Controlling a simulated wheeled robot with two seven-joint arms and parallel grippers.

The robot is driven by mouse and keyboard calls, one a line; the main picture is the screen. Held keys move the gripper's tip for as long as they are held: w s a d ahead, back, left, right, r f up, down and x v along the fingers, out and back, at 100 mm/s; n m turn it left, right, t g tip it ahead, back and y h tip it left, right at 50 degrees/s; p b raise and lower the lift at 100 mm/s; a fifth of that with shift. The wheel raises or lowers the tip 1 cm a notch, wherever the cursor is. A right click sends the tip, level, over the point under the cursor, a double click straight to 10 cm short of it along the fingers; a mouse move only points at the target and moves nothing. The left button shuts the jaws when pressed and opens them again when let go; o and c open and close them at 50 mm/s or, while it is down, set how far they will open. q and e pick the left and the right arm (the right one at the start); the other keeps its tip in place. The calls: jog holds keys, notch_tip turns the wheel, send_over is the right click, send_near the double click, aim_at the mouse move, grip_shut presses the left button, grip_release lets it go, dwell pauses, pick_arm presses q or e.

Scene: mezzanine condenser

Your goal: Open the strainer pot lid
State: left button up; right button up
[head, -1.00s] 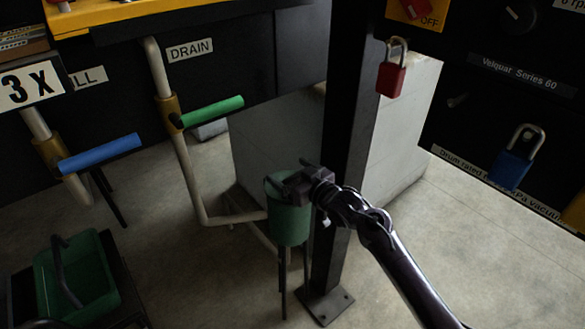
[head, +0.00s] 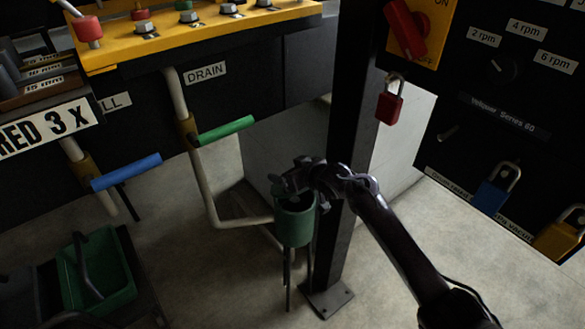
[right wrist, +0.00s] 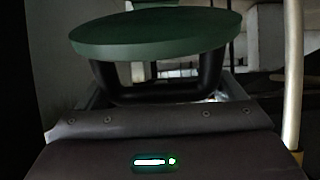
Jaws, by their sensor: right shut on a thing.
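The green strainer pot (head: 294,228) stands on thin legs beside the black post, at the end of the pale drain pipe. Its dark mouth shows at the top. My right gripper (head: 298,178) is just above the pot's rim, shut on the lid's handle. In the right wrist view the lid is a green disc (right wrist: 155,36) with a black loop handle (right wrist: 155,88) facing my gripper. In the head view the lid (head: 279,187) is small, tilted up at the rim and partly hidden by my gripper. My left gripper is out of view.
The black post (head: 345,150) stands close to the pot, with a red padlock (head: 389,106) nearby. A green drain handle (head: 225,131) and a blue handle (head: 126,171) stick out at the left. A green tray (head: 117,284) sits at lower left. The floor before the pot is clear.

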jog(key=shift+w+a+r, duration=0.3)
jog(key=shift+w+r, duration=0.15)
jog(key=shift+r, duration=0.05)
jog(key=o, duration=1)
jog(key=shift+c, duration=0.2)
jog(key=shift+o, duration=0.9)
jog(key=shift+f, duration=0.1)
jog(key=shift+a+f, duration=0.1)
jog(key=shift+f, duration=0.05)
jog(key=shift+p+v, duration=0.35)
jog(key=shift+v, duration=3.55)
